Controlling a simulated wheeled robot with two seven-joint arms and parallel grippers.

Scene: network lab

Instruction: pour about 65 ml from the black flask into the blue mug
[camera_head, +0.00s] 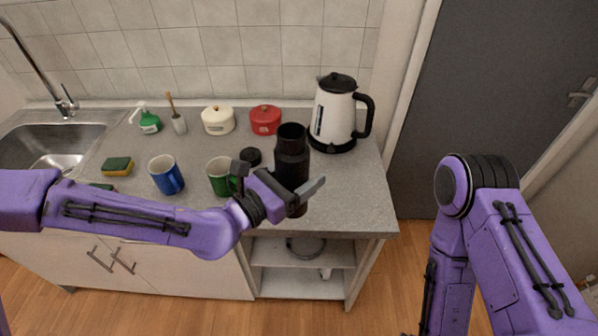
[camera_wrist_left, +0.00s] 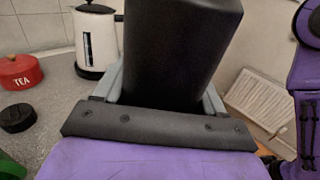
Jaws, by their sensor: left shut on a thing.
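The black flask (camera_head: 291,160) is held upright by my left gripper (camera_head: 300,193) near the right front of the counter. In the left wrist view the black flask (camera_wrist_left: 178,45) fills the space between the two fingers. Its top is open in the head view; I cannot tell whether its base touches the counter. A green mug (camera_head: 220,177) stands between the blue mug and the flask. My right arm shows at the right, but its gripper is out of view.
A black lid (camera_head: 251,156) lies behind the green mug. A white kettle (camera_head: 334,115), a red tea pot (camera_head: 265,119), a cream pot (camera_head: 218,119), a green soap bottle (camera_head: 149,121) and a sponge (camera_head: 117,166) stand around. The sink (camera_head: 52,146) is at the left.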

